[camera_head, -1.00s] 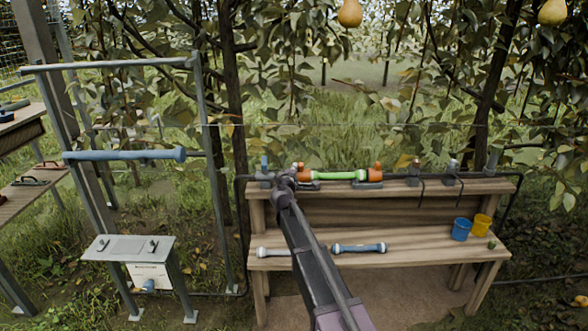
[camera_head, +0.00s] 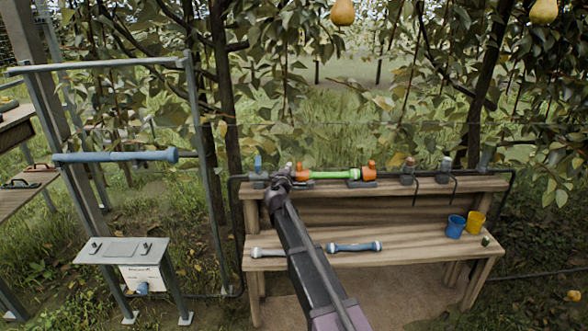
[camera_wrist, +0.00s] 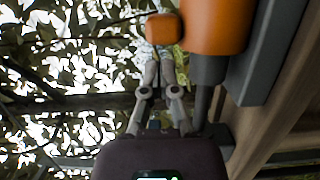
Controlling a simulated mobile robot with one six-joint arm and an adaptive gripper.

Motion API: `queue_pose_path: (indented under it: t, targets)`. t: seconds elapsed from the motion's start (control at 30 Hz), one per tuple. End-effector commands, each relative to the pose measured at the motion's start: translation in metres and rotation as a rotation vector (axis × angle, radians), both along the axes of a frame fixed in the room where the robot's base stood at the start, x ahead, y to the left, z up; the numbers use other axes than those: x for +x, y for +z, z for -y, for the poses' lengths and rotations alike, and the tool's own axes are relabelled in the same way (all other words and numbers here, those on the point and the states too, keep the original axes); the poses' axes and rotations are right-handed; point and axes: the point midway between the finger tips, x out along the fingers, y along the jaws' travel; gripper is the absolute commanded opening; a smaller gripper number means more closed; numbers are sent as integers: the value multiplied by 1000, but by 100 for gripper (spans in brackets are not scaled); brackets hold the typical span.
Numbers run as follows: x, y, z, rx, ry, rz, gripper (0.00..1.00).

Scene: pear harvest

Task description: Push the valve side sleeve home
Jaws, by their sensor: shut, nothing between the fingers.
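A green tube (camera_head: 334,175) lies along the bench's back shelf, between a left orange sleeve (camera_head: 299,173) and a right orange sleeve (camera_head: 368,173). A valve with a blue lever (camera_head: 258,163) stands left of the left sleeve. My gripper (camera_head: 281,178) is at the left sleeve's left end, over the dark pipe, and partly hides that joint. In the wrist view, my gripper's fingers (camera_wrist: 164,52) are shut and empty, tips close to a small orange knob (camera_wrist: 163,29). The large orange sleeve (camera_wrist: 218,25) and a dark pipe (camera_wrist: 207,72) are beside them. I cannot tell whether they touch.
The bench seat (camera_head: 420,236) holds a grey tube (camera_head: 268,252), a blue tube (camera_head: 353,246), a blue cup (camera_head: 455,227) and a yellow cup (camera_head: 476,222). More pipe fittings (camera_head: 409,171) stand right along the shelf. A metal frame (camera_head: 199,150) stands left.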

Motion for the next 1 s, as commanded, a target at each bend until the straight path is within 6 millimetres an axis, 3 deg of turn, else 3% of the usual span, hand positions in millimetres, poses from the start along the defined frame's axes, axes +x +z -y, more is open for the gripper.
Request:
queue_pose_path:
  t: [0.13, 0.3, 0.6, 1.0]
  targets:
    - [0, 0, -23, -1, 4, 0, 0]
    - [-36, 0, -25, -1, 5, 0, 0]
    - [-81, 0, -31, -1, 3, 0, 0]
    - [-99, 0, -34, -1, 1, 0, 0]
